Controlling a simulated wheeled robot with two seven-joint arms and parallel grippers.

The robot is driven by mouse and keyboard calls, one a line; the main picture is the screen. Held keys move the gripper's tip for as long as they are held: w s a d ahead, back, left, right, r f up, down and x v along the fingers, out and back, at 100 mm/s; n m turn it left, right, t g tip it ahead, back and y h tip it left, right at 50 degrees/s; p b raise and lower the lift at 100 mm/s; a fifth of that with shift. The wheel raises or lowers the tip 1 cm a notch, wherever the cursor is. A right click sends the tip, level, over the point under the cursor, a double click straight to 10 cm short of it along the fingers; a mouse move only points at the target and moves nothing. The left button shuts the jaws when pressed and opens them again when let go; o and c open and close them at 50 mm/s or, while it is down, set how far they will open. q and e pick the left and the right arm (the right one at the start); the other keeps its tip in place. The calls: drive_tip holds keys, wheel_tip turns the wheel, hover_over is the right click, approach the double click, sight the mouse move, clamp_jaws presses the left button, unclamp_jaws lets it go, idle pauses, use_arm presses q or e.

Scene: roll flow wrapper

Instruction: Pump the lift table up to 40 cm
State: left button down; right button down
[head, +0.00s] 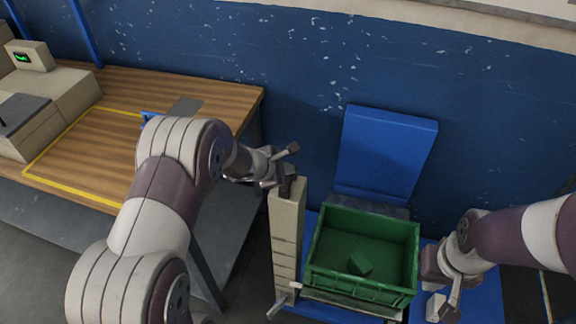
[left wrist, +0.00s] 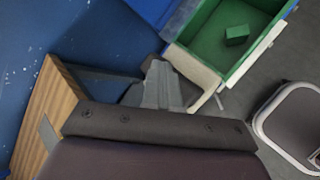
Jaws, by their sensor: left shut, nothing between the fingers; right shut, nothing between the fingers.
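The lift table (head: 345,301) is at the lower middle of the head view, its pale platform edge showing under a green crate (head: 318,250). A tall beige post (head: 286,225) with dark marks stands at its left side. A small grey lever-like part (head: 279,304) shows near the post's foot. My left gripper (head: 287,176) is shut and empty at the top of the post; whether it touches cannot be told. In the left wrist view its grey fingers (left wrist: 160,75) overlap the post. My right gripper (head: 447,303) is shut and empty, right of the crate.
A green block (head: 360,263) lies in the crate. A wooden-topped bench (head: 215,97) with yellow tape stands at the left, close to my left arm. A blue panel (head: 386,150) stands behind the crate, before a blue wall. A pale-rimmed dark object (left wrist: 292,125) shows at right in the left wrist view.

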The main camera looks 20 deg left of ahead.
use_arm(q)
drive_tip(key=shift+f, duration=0.3)
drive_tip(key=shift+r, duration=0.15)
idle(0.3)
drive_tip(key=shift+r+p, duration=1.7)
drive_tip(key=shift+r, duration=0.9)
drive_tip(key=shift+r, duration=0.1)
wheel_tip(320, 180, up, 5)
drive_tip(key=p, duration=0.3)
drive_tip(key=shift+p, duration=0.3)
